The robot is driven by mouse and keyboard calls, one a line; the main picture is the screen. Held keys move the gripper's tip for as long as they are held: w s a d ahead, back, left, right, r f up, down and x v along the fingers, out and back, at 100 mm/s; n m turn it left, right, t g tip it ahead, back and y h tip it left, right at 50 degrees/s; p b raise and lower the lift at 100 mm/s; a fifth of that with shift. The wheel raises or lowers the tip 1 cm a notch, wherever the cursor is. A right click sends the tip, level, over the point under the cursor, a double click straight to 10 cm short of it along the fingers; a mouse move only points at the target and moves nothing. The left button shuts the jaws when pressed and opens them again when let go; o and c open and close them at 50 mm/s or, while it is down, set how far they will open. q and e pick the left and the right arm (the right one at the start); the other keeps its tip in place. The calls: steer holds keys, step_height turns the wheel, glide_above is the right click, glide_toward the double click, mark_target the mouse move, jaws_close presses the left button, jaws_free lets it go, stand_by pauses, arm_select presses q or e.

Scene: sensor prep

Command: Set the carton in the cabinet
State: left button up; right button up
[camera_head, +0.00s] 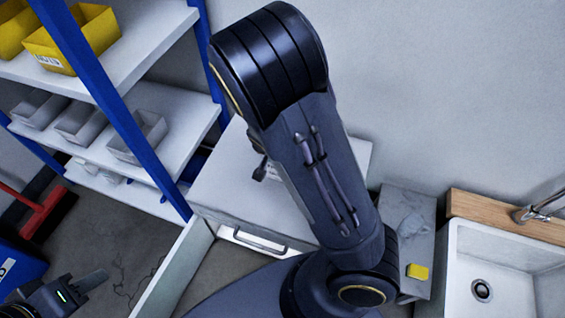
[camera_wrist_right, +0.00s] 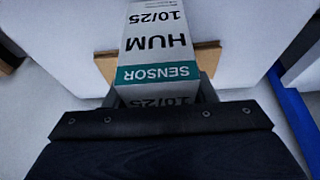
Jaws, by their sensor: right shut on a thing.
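The carton (camera_wrist_right: 157,50) is a white box with a teal band, printed "HUM", "SENSOR" and "10/25". In the right wrist view it sits between the dark fingers of my right gripper (camera_wrist_right: 158,95), which is shut on it. In the head view, my right arm hides the carton and this gripper. The cabinet (camera_head: 225,190) is a pale box beside the shelf rack, with a grey handle on its front. A white panel, like an open door, stretches from its left front corner. My left gripper (camera_head: 78,286) is at the lower left, away from the cabinet; its finger gap is unclear.
A blue-posted shelf rack (camera_head: 130,66) holds yellow bins (camera_head: 72,40) and grey bins (camera_head: 137,136). A white sink (camera_head: 500,262) stands at the right, with a yellow sponge (camera_head: 417,271) beside it. A red broom (camera_head: 45,210) is at the left. Tan pieces (camera_wrist_right: 207,57) show beside the carton.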

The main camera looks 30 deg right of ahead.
steer(key=shift+d+f, duration=0.15)
steer(key=shift+f, duration=0.1)
steer(key=shift+w+d+f+b, duration=0.15)
steer(key=shift+f+b, duration=0.75)
steer(key=shift+f, duration=0.7)
steer(key=shift+f, duration=0.15)
steer(key=o, duration=1)
steer(key=shift+o, duration=0.2)
